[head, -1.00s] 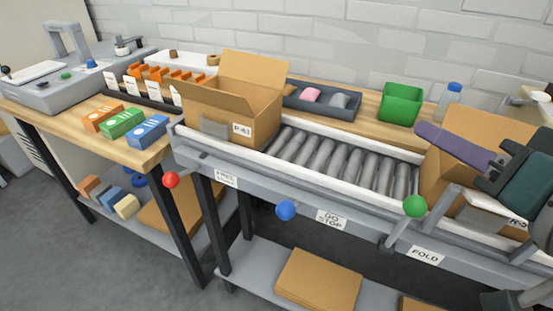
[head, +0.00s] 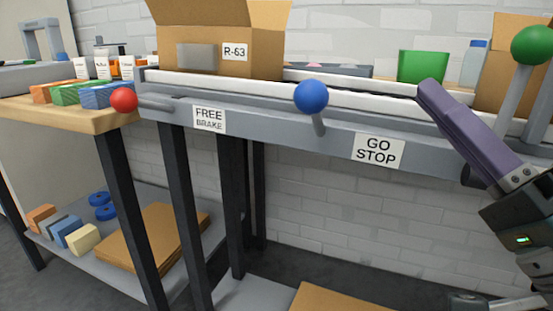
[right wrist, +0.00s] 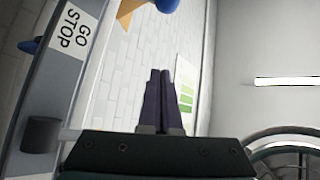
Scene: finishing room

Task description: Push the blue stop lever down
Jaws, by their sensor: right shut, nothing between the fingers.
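The blue stop lever has a round blue knob (head: 311,97) on a short grey stem at the conveyor's front rail, left of the GO STOP label (head: 378,151). In the head view the knob shows above its stem. My right gripper (head: 428,88) comes in from the right, its purple fingers closed together and empty. The fingertips are right of the knob and apart from it. In the right wrist view the closed fingers (right wrist: 161,76) point up the picture, and the blue knob (right wrist: 166,5) is cut by the top edge. My left gripper is not in view.
A red-knobbed lever (head: 123,100) stands left by the FREE BRAKE label (head: 209,119). A green-knobbed lever (head: 532,46) stands at the right, close to my right arm. An open carton (head: 215,50) sits on the conveyor.

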